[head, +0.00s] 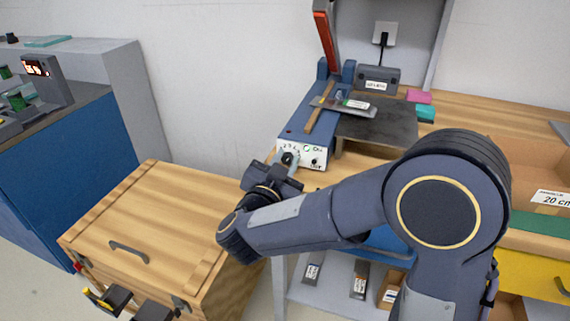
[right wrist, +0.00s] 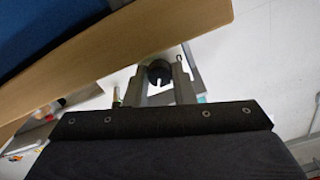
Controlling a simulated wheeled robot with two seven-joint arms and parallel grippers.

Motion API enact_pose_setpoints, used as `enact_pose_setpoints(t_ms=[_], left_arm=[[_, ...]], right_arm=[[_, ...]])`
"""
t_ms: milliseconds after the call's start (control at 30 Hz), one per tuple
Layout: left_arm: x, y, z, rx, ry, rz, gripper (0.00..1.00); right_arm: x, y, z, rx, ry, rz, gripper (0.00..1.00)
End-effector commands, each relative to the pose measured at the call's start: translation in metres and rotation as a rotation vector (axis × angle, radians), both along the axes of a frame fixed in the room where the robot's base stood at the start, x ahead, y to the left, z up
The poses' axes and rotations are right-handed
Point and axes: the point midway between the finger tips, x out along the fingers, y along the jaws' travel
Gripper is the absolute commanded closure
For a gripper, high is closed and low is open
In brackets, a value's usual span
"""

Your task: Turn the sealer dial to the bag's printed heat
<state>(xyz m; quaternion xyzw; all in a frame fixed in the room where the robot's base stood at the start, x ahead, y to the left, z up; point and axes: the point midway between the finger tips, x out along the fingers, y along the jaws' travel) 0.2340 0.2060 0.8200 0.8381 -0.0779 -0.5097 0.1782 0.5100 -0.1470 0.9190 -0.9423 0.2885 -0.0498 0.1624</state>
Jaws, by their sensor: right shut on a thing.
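The blue sealer (head: 315,112) stands on the wooden worktop with its red-edged arm raised. Its white front panel (head: 315,155) carries the dark dial (head: 288,158), small markings and a second small knob. My right gripper (head: 287,164) is at the panel, shut on the dial. In the right wrist view the dark round dial (right wrist: 158,72) sits between the two grey fingers (right wrist: 160,85). The dial's setting is too small to read. A flat grey pouch with a white label (head: 350,105), perhaps the bag, lies across the sealer; its print is unreadable.
A wooden covered cart (head: 150,220) with a lid handle stands at the left front. A dark plate (head: 378,130) and a small grey box with a cable (head: 378,78) are right of the sealer. A blue cabinet (head: 70,145) stands far left.

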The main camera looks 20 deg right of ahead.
Motion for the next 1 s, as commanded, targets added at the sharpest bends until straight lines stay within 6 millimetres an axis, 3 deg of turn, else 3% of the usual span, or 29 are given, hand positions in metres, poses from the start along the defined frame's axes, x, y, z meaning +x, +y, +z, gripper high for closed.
enact_pose_setpoints(t_ms=[500, 1000], left_arm=[[0.000, 0.000, -0.035, 0.000, 0.000, 0.000, 0.64], [0.000, 0.000, -0.043, 0.000, 0.000, 0.000, 0.64]], right_arm=[[0.000, -0.001, -0.003, 0.279, -0.187, 0.000, 1.00], [-0.001, -0.001, -0.001, 0.369, -0.248, -0.001, 1.00]])
